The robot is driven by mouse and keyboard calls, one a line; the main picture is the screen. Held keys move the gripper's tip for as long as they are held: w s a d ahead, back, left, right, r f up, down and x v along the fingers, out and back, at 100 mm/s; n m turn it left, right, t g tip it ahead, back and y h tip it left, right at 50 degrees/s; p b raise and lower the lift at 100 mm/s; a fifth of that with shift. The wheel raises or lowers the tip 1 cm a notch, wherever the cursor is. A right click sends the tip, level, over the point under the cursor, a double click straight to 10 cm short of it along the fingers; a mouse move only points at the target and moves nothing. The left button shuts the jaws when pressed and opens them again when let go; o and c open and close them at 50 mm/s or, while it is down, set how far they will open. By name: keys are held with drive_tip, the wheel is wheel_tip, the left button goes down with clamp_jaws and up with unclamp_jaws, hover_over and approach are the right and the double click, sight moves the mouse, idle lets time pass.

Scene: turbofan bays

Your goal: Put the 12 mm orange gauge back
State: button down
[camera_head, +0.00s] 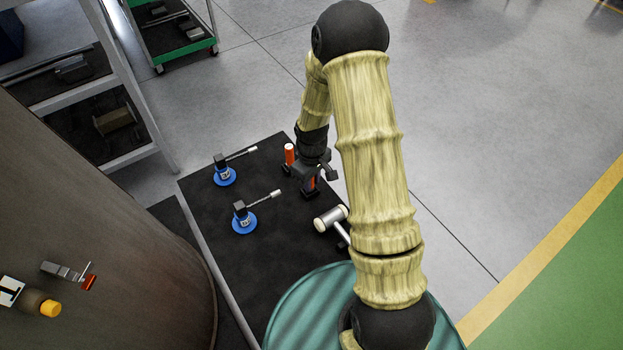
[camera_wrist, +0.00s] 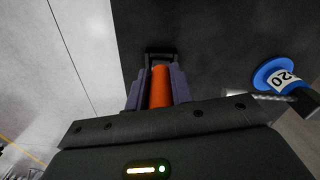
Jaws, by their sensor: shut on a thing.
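My gripper (camera_head: 311,187) is low over the dark bench top, near its far right edge. In the wrist view my gripper (camera_wrist: 158,90) is shut on an orange cylinder, the orange gauge (camera_wrist: 160,88), held between its purple-grey fingers. A strip of the orange gauge (camera_head: 312,183) shows between the jaws in the head view; its size marking cannot be read. Whether its lower end touches the bench cannot be told. An orange piece with a white top (camera_head: 290,153) shows just left of my gripper; whether it belongs to the held gauge is unclear.
Two blue-disc gauges (camera_head: 223,176) (camera_head: 243,221) stand left on the black bench top (camera_head: 285,265). One blue disc marked 20 (camera_wrist: 275,75) shows in the wrist view. A white-headed mallet (camera_head: 331,218) lies nearer. A teal ribbed drum (camera_head: 310,305) stands in front.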

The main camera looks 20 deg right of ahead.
drive_tip(key=shift+f, duration=0.45)
drive_tip(key=c, duration=1.1)
unclamp_jaws()
drive_tip(key=shift+c, duration=0.2)
drive_tip(key=shift+r, duration=0.1)
wheel_tip(320, 180, up, 17)
drive_tip(key=b, duration=0.2)
drive_tip(key=shift+r, duration=0.15)
